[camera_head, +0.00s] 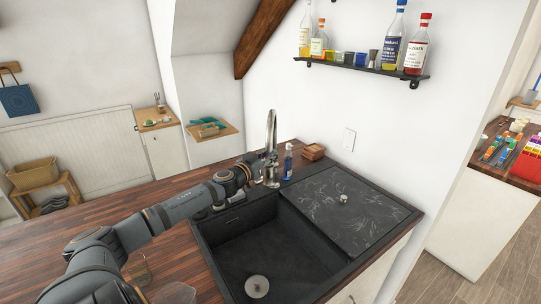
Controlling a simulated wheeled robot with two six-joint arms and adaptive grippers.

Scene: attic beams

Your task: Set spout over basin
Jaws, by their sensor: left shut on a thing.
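The chrome tap (272,128) stands upright at the back edge of the dark sink. Its tall arched spout shows nearly edge-on, so I cannot tell exactly which way its outlet points. The open black basin (245,232) lies in front of the tap, with a round drain (257,286) near its front. My left arm reaches in from the lower left. My left gripper (260,167) is at the tap, shut on its spout; the fingers partly hide the lower part of the tap. My right gripper is out of view.
A dark marbled drainboard (350,208) covers the sink's right part. A blue bottle (288,160) and wooden coasters (314,151) stand right of the tap. A wall shelf (365,68) with bottles hangs above. The wooden counter (50,238) is clear at left.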

